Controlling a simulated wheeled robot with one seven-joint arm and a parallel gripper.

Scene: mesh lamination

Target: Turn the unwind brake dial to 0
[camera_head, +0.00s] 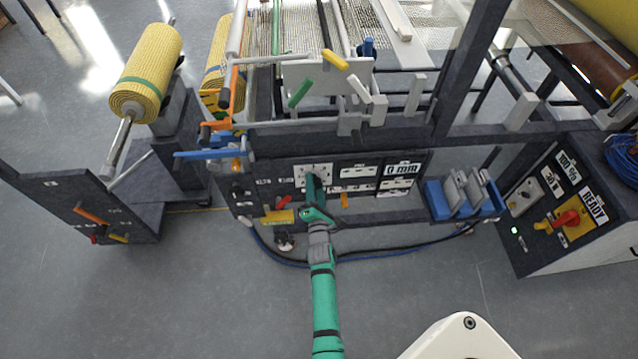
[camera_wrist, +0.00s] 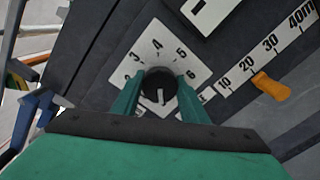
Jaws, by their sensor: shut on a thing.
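The brake dial is a black round knob (camera_wrist: 158,86) on a white square plate (camera_wrist: 150,50) in the wrist view. The numbers 2 to 6 show around its upper side; the lower part of the scale is hidden by my gripper. A white mark on the knob points down in the picture, towards my gripper's body. My gripper (camera_wrist: 159,90) has its green fingers on either side of the knob, shut on it. In the head view my gripper (camera_head: 315,185) reaches the plate (camera_head: 300,170) on the dark front panel, and the knob is mostly covered.
Beside the dial is a scale with an orange slider (camera_wrist: 271,86). A red lever (camera_head: 284,202) and a yellow block (camera_head: 278,217) are left of my gripper in the head view. A blue tray (camera_head: 437,205) sits to the right.

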